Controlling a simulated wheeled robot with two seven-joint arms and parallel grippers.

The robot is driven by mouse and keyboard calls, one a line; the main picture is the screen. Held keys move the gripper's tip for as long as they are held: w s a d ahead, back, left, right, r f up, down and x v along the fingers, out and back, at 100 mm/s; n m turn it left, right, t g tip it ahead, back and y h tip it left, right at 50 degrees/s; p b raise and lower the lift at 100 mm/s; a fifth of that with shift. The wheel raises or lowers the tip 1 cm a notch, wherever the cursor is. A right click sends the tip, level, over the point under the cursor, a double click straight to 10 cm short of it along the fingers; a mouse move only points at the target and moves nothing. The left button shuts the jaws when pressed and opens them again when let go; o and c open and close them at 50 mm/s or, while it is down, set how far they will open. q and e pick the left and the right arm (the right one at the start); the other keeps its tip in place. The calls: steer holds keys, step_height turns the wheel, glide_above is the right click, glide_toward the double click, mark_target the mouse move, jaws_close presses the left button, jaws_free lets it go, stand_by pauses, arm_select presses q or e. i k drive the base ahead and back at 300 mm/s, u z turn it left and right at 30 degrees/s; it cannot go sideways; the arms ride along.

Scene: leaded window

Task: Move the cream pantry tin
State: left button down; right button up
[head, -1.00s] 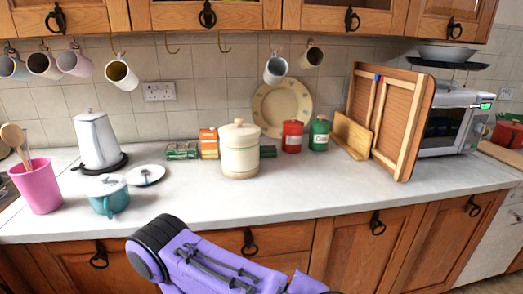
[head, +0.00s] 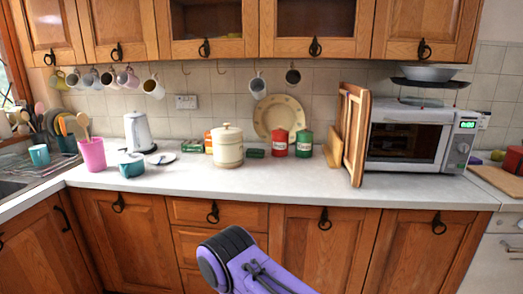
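The cream pantry tin (head: 227,148) stands upright on the white countertop (head: 222,183), left of the middle. It is a round lidded canister with a knob on top and a darker band around its body. A purple and black arm link of mine shows at the bottom of the head view, in front of the lower cabinets. No gripper shows, and nothing is touching the tin.
A red canister (head: 280,143) and a green canister (head: 304,144) stand right of the tin, before a plate (head: 279,116). Wooden boards (head: 349,135) lean beside the microwave (head: 409,136). A kettle (head: 139,132), teal pot (head: 132,166) and pink cup (head: 93,154) stand left. Counter before the tin is clear.

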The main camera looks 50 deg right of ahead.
mark_target(228, 153)
steer(key=z, duration=1.65)
